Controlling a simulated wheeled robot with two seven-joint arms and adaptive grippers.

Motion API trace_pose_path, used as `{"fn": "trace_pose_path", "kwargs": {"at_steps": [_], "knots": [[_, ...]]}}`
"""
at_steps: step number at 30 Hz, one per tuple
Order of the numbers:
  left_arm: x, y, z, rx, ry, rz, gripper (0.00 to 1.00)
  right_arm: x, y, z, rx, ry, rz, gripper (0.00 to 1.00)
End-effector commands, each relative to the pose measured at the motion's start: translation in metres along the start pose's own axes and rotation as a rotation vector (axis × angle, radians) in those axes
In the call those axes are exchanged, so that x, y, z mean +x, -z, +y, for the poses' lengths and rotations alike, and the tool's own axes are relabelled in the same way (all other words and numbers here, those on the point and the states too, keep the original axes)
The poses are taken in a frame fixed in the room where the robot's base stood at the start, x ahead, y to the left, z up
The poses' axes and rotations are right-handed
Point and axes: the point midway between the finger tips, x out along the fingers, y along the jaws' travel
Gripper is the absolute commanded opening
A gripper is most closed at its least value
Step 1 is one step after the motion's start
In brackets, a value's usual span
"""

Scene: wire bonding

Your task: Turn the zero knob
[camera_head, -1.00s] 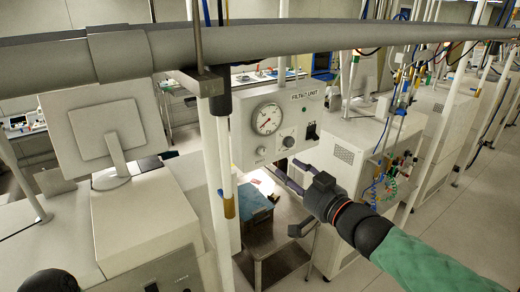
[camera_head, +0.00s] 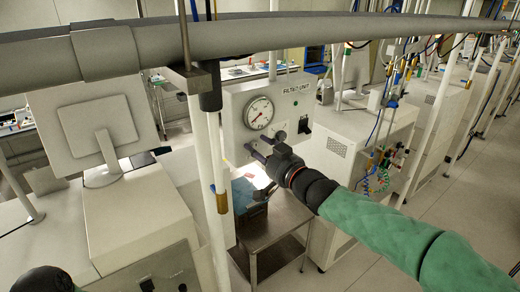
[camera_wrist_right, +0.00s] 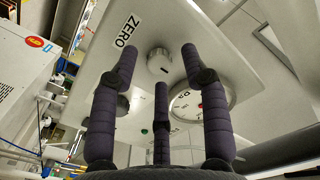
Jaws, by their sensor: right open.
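The zero knob (camera_wrist_right: 159,62) is a pale round knob on the panel, beside the ZERO label (camera_wrist_right: 127,30) in the right wrist view. My right gripper (camera_wrist_right: 160,65) is open, its three dark padded fingers spread around the knob; I cannot tell whether they touch it. In the head view, my right gripper (camera_head: 260,150) is at the lower part of the grey gauge box (camera_head: 236,112), and its fingers largely hide the zero knob there. My left gripper is not in view.
The round gauge (camera_head: 258,112) is above my right gripper, and a second knob (camera_head: 281,136) is to its right. A white post (camera_head: 205,150) stands left of the box. A metal cart (camera_head: 270,240) is below. A thick grey pipe (camera_head: 300,32) crosses above.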

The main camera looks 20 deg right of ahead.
Motion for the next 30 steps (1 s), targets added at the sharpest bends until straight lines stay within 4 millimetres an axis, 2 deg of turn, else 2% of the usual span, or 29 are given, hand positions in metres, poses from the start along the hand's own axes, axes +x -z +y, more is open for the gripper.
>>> {"fn": "trace_pose_path", "kwargs": {"at_steps": [7,8,12,30], "knots": [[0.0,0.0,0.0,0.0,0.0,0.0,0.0,0.0007,-0.0006,0.0001,0.0,0.0,-0.001,0.46],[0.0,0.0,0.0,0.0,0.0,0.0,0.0,0.0006,-0.0006,0.0001,0.0,0.0,-0.001,0.41],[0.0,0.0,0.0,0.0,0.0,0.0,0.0,0.0005,-0.0005,0.0002,0.0,0.0,-0.001,0.01],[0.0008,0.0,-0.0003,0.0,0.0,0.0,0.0,0.0004,0.0008,0.0001,-0.008,0.0,0.002,0.0]]}}
